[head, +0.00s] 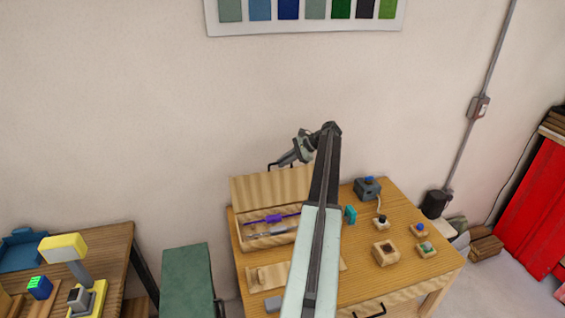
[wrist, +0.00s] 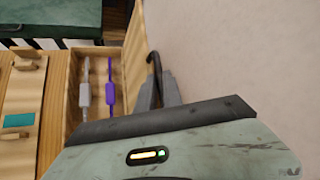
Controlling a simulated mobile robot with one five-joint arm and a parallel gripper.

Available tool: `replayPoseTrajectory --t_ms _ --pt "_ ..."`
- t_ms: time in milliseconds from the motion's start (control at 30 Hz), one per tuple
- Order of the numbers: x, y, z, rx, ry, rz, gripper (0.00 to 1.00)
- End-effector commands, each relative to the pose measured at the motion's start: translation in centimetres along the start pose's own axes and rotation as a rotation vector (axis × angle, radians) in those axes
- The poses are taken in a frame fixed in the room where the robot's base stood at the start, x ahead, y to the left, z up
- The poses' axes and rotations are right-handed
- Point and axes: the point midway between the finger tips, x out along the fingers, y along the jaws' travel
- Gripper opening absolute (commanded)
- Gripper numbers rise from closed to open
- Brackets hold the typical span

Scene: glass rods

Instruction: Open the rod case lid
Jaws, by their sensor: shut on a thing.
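The wooden rod case (head: 268,244) stands on the wooden table, with its lid (head: 262,188) raised to roughly upright at the back. A dark handle (head: 274,165) is on the lid's upper edge. My gripper (head: 287,160) is shut on this handle. The wrist view also shows the handle (wrist: 153,66) between the fingers (wrist: 160,92). A purple rod (wrist: 110,84) and a pale grey rod (wrist: 85,92) lie side by side inside the open case. My arm hides the right end of the case in the head view.
A plain wall rises close behind the lid. A blue-topped box (head: 367,189), a teal block (head: 350,215) and several small wooden blocks stand right of my arm. A green bench (head: 187,280) is left of the table.

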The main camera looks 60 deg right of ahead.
Motion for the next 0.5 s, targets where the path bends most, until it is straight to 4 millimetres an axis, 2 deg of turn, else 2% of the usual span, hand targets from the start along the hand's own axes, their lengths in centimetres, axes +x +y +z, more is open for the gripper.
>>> replayPoseTrajectory --t_ms 100,133,200,500 --pt "0.07 -0.12 0.23 -0.003 -0.006 -0.002 0.0" --pt "0.07 -0.12 0.24 -0.003 -0.006 -0.002 0.16" --pt "0.06 -0.11 0.22 -0.002 -0.005 -0.002 0.33" --pt "-0.03 -0.09 0.15 -0.001 -0.003 -0.001 0.33"
